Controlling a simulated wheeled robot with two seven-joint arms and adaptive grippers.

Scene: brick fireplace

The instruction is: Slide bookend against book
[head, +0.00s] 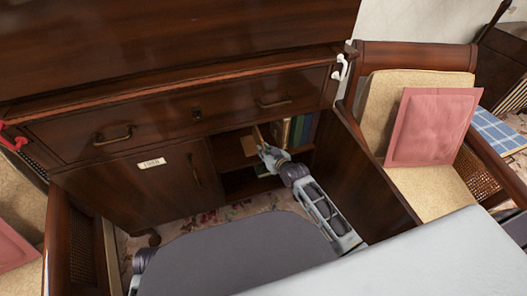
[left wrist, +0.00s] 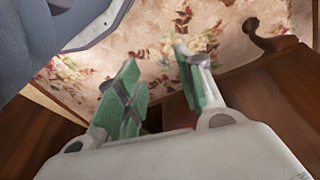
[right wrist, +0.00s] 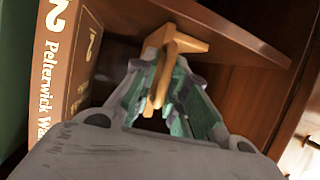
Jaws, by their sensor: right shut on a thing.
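The bookend (right wrist: 182,45), a yellow-brown piece with an upright plate and a flat arm, is held between the fingers of my right gripper (right wrist: 166,85). In the head view the right gripper (head: 266,150) reaches into the open cabinet, with the bookend (head: 257,134) at its tip. The brown book (right wrist: 78,85) with "2" and "Pelterwick Wa" on its spine stands left of the bookend, with a visible gap between them. In the head view several books (head: 297,130) stand to the right of the gripper. My left gripper (left wrist: 156,60) is open and empty above the floral carpet.
The cabinet's shelf (right wrist: 225,40) and wooden walls surround the right gripper. An open cabinet door (head: 365,165) stands right of my right arm. The left cabinet door (head: 130,190) is shut, with a drawer (head: 200,112) above.

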